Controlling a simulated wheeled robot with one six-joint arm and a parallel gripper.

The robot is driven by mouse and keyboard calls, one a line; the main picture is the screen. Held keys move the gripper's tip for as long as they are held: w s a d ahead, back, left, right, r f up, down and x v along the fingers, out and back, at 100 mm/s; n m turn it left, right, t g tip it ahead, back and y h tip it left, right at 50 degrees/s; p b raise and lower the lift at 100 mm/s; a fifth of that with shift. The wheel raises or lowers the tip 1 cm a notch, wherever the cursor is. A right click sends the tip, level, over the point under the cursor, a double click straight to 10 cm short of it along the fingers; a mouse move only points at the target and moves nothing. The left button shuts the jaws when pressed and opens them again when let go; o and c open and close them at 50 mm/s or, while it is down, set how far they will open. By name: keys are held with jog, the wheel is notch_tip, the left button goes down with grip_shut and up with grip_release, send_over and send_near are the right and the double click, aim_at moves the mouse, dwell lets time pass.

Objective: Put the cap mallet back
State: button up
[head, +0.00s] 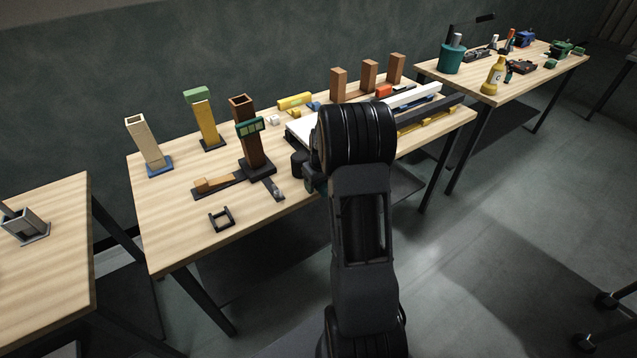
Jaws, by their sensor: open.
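A small orange-brown wooden piece (207,184) lies on a dark flat strip (232,179) near the left front of the middle table. It may be the cap mallet; I cannot tell for sure at this size. My gripper (306,173) shows only as dark parts at the left of my black wrist, over the middle table's front part. Its fingertips are mostly hidden, and I see nothing held in it. It is open, to the right of the wooden piece and apart from it.
Tan (146,142), yellow (207,122) and brown (247,142) posts stand upright on the middle table (170,225). A black square frame (221,219) lies at its front. My arm hides part of a white board (300,130). Tables stand at left (60,270) and back right (560,66).

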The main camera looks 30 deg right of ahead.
jog(key=shift+r, duration=0.15)
dwell(0.4)
jog(key=shift+s+r+p, duration=0.2)
jog(key=shift+r+p, duration=0.65)
jog(key=shift+r, duration=0.4)
jog(key=shift+s+r+p, duration=0.15)
jog(key=shift+r+p, duration=0.7)
jog(key=shift+r, duration=0.45)
jog(key=shift+s+r+p, duration=0.2)
jog(key=shift+r+p, duration=0.65)
jog(key=shift+r, duration=0.4)
notch_tip(320, 180, up, 14)
jog(key=s, duration=0.2)
jog(key=shift+f+b, duration=0.15)
jog(key=shift+b, duration=0.25)
